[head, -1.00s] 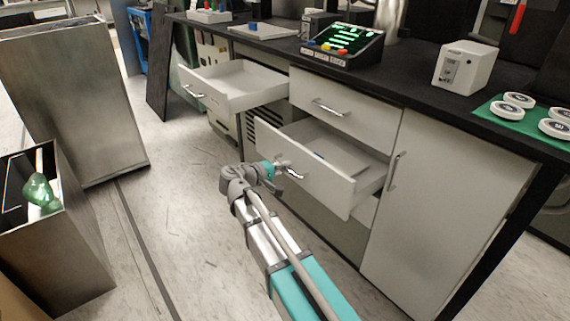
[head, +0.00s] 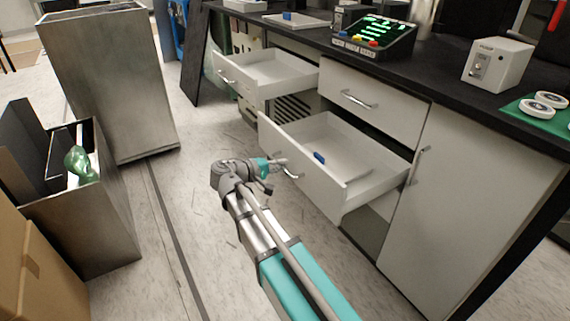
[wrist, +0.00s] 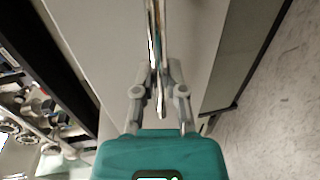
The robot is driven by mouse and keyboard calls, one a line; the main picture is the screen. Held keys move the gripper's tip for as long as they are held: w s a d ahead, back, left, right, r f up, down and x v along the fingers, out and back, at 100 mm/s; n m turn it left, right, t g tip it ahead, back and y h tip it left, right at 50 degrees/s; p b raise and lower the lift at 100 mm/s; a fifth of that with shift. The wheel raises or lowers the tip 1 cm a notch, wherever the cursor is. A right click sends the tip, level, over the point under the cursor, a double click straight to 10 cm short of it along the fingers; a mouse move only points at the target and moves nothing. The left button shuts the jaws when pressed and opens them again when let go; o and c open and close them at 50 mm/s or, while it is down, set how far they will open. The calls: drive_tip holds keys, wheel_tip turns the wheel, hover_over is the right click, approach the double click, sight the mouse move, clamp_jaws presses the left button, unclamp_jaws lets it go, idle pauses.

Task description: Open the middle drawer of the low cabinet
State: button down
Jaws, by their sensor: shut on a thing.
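The low cabinet (head: 460,180) is white under a black worktop. Its middle drawer (head: 312,183) is pulled well out, and a small blue item (head: 319,157) lies inside it. My gripper (head: 287,166) is at the front of this drawer, shut on its metal bar handle (head: 292,174). In the wrist view, the fingers of my gripper (wrist: 159,85) close around the handle bar (wrist: 156,40), with the pale drawer front (wrist: 200,30) behind it. The drawer above (head: 370,103) is shut.
Another drawer (head: 265,75) stands open at the upper left. A metal bin (head: 112,90) and a lower metal box (head: 95,225) holding a green item stand at left. Clear floor (head: 185,210) lies between them and the cabinet.

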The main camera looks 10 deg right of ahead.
drive_tip(key=shift+w, duration=0.35)
drive_tip(key=c, duration=0.7)
unclamp_jaws()
drive_tip(key=shift+s, duration=0.1)
